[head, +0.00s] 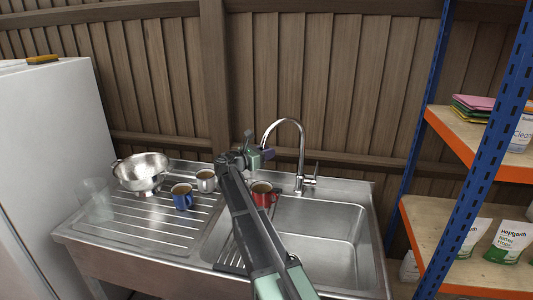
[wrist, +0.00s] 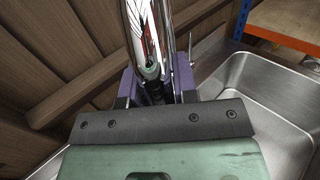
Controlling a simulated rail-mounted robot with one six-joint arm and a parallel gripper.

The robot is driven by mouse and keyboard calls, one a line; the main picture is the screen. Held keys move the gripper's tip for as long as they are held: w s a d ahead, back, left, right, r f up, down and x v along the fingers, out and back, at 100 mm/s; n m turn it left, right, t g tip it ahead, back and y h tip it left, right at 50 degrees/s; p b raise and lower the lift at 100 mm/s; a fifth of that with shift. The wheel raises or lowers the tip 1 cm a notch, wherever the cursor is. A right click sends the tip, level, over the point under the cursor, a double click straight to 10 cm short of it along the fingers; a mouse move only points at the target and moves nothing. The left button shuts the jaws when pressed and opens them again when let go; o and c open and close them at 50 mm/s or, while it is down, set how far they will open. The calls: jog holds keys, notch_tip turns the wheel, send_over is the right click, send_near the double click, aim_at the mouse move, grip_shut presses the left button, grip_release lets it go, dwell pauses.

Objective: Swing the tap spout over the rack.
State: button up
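The chrome tap (head: 301,150) stands at the back of the sink, its curved spout (head: 283,122) arching left so that its end comes down at my gripper (head: 258,148). My purple fingers are spread apart, with the spout end at or between them. In the wrist view the chrome spout (wrist: 152,35) shows between the two fingers; I cannot tell whether either one touches it. The dark slatted rack (head: 231,262) lies at the left side of the sink basin, mostly hidden behind my arm. A red mug (head: 262,198) stands beside my arm, below the spout.
The tap's handle (head: 316,172) stands upright right of its column. A blue mug (head: 182,202), a white mug (head: 206,183), a metal colander (head: 142,180) and a clear container (head: 96,206) stand on the drainboard. The right basin (head: 322,232) is empty. Blue-posted shelves (head: 470,140) stand right.

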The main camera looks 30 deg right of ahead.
jog(key=o, duration=0.4)
jog(key=shift+c, duration=0.2)
jog(key=s+a, duration=0.1)
jog(key=a, duration=0.9)
jog(key=shift+s+a, duration=0.25)
jog(key=shift+a, duration=0.05)
